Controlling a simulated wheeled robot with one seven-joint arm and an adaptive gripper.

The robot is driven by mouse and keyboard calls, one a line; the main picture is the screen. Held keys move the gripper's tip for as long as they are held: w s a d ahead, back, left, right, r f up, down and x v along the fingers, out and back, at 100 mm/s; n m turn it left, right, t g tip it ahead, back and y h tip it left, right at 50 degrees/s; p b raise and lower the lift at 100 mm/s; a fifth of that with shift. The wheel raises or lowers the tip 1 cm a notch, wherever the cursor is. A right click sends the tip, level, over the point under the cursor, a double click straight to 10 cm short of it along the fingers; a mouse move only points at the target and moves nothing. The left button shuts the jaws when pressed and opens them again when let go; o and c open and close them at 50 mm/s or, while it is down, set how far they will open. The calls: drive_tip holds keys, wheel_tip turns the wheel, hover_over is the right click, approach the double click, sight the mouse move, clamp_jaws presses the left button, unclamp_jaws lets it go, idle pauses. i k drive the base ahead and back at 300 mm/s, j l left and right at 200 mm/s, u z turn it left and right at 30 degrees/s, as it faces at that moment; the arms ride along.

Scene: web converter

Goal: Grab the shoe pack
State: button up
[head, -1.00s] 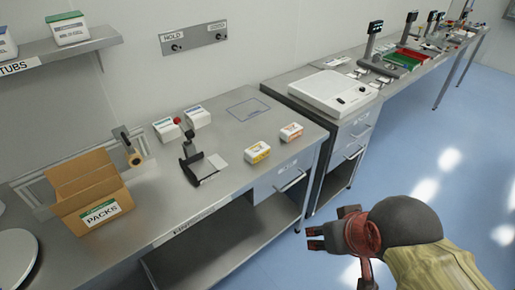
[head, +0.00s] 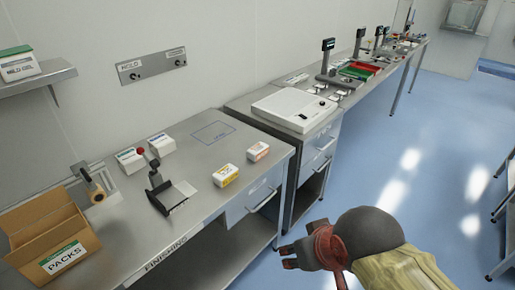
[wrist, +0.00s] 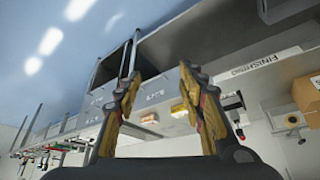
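Two small white packs lie on the steel bench, one with a yellow label (head: 225,175) and one with an orange label (head: 258,151). The lettering is too small to read, so I cannot tell which is the shoe pack. Both also show in the wrist view, as a yellow pack (wrist: 178,111) and an orange pack (wrist: 149,118), beyond and between my fingers. My gripper (head: 288,257) is in front of the bench, to the right of its front edge and apart from the packs. In the wrist view its two fingers (wrist: 160,78) are spread with nothing between them.
The cardboard PACKS box (head: 85,240) stands open at the bench's left. A tape dispenser (head: 95,186), a black stand (head: 160,185) and two white-green boxes (head: 131,160) are near it. A white machine (head: 295,108) sits on the farther bench. Blue floor (head: 400,200) is clear at right.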

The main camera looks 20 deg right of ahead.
sight(259, 150)
drive_tip(key=i+l+u, duration=0.35)
drive_tip(key=l, duration=0.5)
drive_tip(key=l+u, duration=0.4)
drive_tip(key=l, duration=0.4)
drive_tip(key=i+l+u, duration=0.1)
drive_tip(key=l+u, duration=0.25)
drive_tip(key=l, duration=0.6)
